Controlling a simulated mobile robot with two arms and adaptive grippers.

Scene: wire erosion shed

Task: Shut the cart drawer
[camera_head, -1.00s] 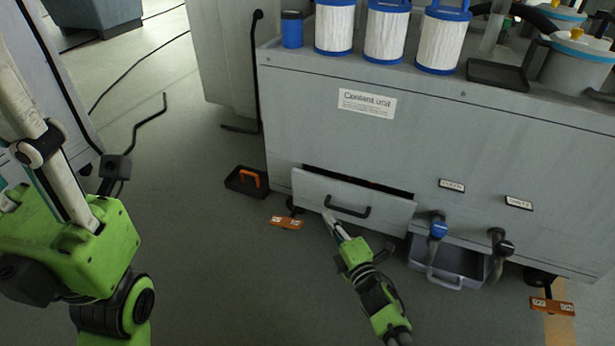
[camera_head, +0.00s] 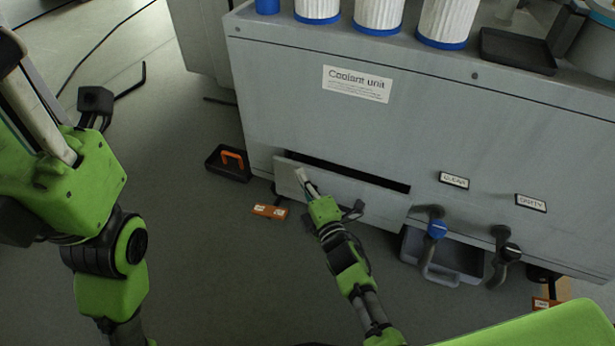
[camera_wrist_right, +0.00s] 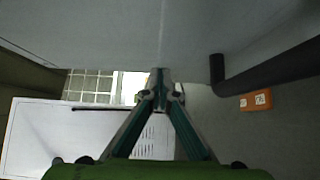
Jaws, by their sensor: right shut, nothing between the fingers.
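The grey cart, labelled "Coolant unit" (camera_head: 300,105), has a low drawer (camera_head: 378,205) that stands a little way open, with a dark gap along its top edge. My right gripper (camera_head: 301,175) is shut and empty, its fingertips at the left part of the drawer front. In the right wrist view the closed fingertips (camera_wrist_right: 161,75) meet or nearly meet the grey front; exact contact is hard to tell. The drawer's black handle (camera_wrist_right: 270,68) is right of them there.
White filters (camera_head: 378,12) stand on top.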

